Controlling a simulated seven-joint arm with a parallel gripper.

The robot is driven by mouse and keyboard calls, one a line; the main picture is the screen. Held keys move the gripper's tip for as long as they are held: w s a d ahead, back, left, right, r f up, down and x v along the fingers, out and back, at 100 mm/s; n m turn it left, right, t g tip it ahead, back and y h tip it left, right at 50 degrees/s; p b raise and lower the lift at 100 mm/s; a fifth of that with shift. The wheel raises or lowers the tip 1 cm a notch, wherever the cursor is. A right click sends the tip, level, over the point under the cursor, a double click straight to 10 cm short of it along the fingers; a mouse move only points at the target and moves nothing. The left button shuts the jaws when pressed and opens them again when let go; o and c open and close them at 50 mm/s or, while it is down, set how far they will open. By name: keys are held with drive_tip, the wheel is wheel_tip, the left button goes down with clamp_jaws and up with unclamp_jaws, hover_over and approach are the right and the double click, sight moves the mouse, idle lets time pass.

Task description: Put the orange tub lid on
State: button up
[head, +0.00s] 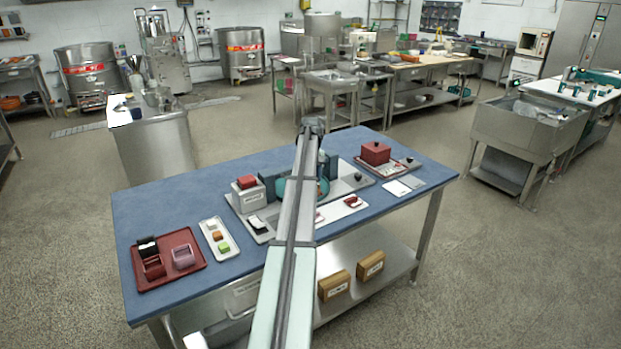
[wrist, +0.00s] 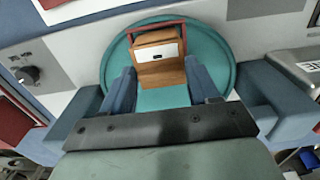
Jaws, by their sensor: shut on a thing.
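In the wrist view my gripper (wrist: 160,70) has its two blue fingers on either side of an orange-brown box-like thing (wrist: 150,75) and is shut on it. The thing has a pale label with a dark dot and a red bar around its top. I cannot tell whether it is the tub, its lid or both. A small orange piece (head: 217,236) lies in a white tray (head: 229,252) at the left. My arm hides much of the work spot in the head view.
A dark red tray (head: 190,273) with several small tubs stands at the left of the blue table (head: 150,215). A grey box with a red top (head: 248,193) stands left of the plate. A red box (head: 376,153) stands at the right.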

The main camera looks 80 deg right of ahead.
idle(0.4)
drive_tip(key=o, duration=1.1)
drive_tip(key=shift+o, duration=0.4)
drive_tip(key=shift+o, duration=0.5)
drive_tip(key=shift+r, duration=0.1)
drive_tip(key=shift+r, duration=3.4)
